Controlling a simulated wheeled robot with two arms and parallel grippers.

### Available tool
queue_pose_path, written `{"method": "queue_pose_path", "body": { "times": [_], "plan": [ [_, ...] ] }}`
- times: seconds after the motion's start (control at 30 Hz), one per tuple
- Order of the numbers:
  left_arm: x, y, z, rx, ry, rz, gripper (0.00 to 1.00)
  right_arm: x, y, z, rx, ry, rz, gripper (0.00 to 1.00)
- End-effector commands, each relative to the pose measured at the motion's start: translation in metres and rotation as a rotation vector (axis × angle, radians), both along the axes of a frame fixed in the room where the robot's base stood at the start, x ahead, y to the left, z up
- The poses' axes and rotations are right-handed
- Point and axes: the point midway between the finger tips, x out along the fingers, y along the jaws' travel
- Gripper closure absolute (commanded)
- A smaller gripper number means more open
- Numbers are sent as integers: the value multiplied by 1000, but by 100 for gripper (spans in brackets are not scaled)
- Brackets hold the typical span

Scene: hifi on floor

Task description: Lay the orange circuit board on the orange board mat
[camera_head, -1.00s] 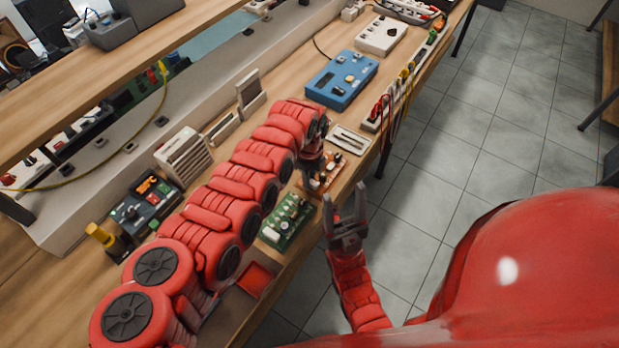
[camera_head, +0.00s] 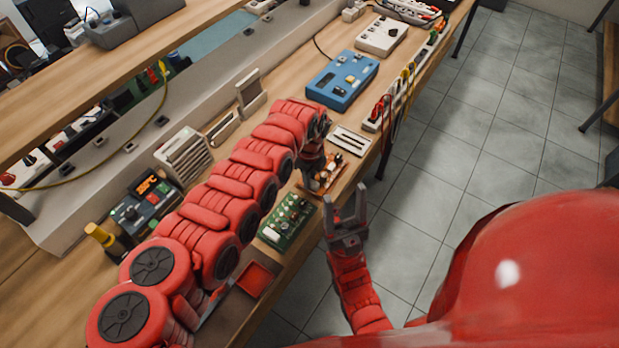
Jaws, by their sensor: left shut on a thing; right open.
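The orange circuit board (camera_head: 331,168) is by the workbench's front edge, between a green board and a white tray. My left gripper (camera_head: 317,181) comes down over its left part and is shut on it; the arm and jaws hide some of it. I cannot tell whether the board touches the bench top. A plain red-orange square mat (camera_head: 256,279) lies near the front edge, lower left, partly hidden by my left arm. My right gripper (camera_head: 345,212) is open and empty, beyond the bench's front edge.
The green board (camera_head: 288,222) lies between the orange board and the square mat. A white tray (camera_head: 350,140), a blue box (camera_head: 342,79) and a rail with hanging cables (camera_head: 402,92) stand farther along the bench. A shelf runs along the back left.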

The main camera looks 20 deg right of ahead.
Motion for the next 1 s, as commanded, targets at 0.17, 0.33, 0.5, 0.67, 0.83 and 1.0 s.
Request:
{"method": "queue_pose_path", "body": {
  "times": [0.17, 0.33, 0.5, 0.67, 0.83, 1.0],
  "plan": [
    [0, 0, -1, 0, 0, 0, 100, 0, 0, -2, 0, 0, 0, 40],
    [0, 0, -2, 0, 0, 0, 100, 0, 0, -5, 0, 0, 0, 40],
    [0, 0, -3, 1, -1, 0, 100, 0, 0, -7, 0, 0, 0, 40],
    [0, 0, -2, 0, 0, 0, 100, 0, 0, -7, 0, 0, 0, 40],
    [0, 0, -2, 0, 0, 0, 100, 0, 0, -7, 0, 0, 0, 40],
    [0, 0, -2, 0, 0, 0, 59, 0, 0, -7, 0, 0, 0, 40]
  ]
}}
